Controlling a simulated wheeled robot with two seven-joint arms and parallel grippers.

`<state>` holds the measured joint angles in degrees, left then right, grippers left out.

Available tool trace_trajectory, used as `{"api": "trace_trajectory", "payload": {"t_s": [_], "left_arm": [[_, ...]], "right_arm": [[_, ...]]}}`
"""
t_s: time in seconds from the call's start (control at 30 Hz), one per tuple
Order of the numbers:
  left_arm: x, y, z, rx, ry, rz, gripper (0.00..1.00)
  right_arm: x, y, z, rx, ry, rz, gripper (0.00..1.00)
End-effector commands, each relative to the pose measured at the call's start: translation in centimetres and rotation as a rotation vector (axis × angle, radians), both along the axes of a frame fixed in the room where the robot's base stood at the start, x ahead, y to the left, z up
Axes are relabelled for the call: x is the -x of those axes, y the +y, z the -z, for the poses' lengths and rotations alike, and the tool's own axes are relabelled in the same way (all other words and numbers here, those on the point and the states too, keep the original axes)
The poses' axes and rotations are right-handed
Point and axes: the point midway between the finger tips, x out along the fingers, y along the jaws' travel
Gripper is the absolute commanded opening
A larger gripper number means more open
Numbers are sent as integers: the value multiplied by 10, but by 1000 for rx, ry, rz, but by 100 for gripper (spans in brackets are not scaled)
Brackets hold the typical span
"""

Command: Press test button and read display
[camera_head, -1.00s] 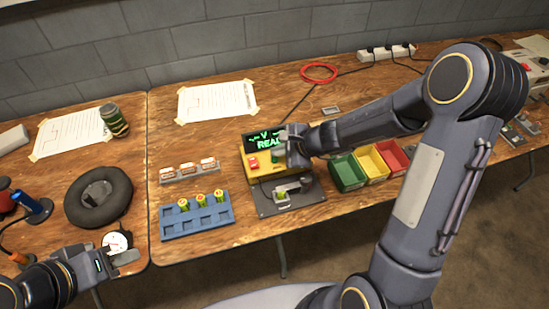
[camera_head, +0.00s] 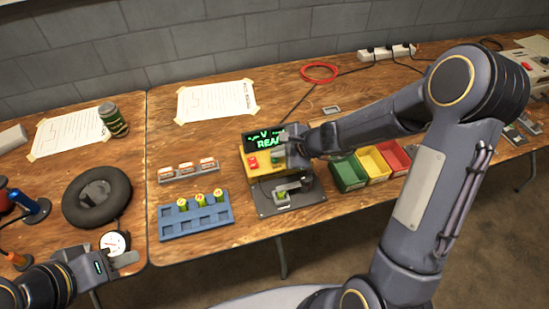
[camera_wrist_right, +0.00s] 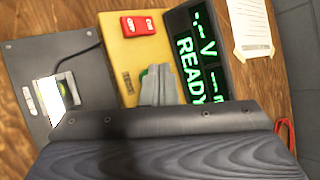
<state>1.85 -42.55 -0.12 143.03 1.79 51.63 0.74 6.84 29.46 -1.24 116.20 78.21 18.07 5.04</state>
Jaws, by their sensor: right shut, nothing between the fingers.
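The yellow tester (camera_head: 250,172) stands mid-table, with a red button (camera_head: 252,162) and a dark display (camera_head: 264,137). In the right wrist view the display (camera_wrist_right: 200,62) shows green "READY" and dashes with a "V". A green button (camera_wrist_right: 143,74) shows at the edge of my right gripper's fingertips, mostly hidden behind them. My right gripper (camera_head: 289,150) is shut and empty, its tips over the button; contact cannot be told. A metal cradle (camera_head: 287,190) on the black plate (camera_head: 308,197) holds something yellow-green. My left gripper (camera_head: 128,260) is at lower left; its jaw state is unclear.
A blue battery rack (camera_head: 180,225) and a grey block holder (camera_head: 187,172) stand left of the tester. Green (camera_head: 348,172), yellow (camera_head: 374,164) and red (camera_head: 394,156) bins are close on its right. A dial gauge (camera_head: 115,242) lies beside my left gripper.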

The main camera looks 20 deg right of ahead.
Motion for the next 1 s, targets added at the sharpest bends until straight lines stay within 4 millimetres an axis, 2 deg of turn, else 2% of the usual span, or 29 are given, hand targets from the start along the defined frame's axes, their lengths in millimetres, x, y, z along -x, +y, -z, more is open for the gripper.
{"api": "trace_trajectory", "payload": {"t_s": [1.0], "left_arm": [[0,0,9,0,0,0,36]], "right_arm": [[0,0,8,0,0,0,0]]}}
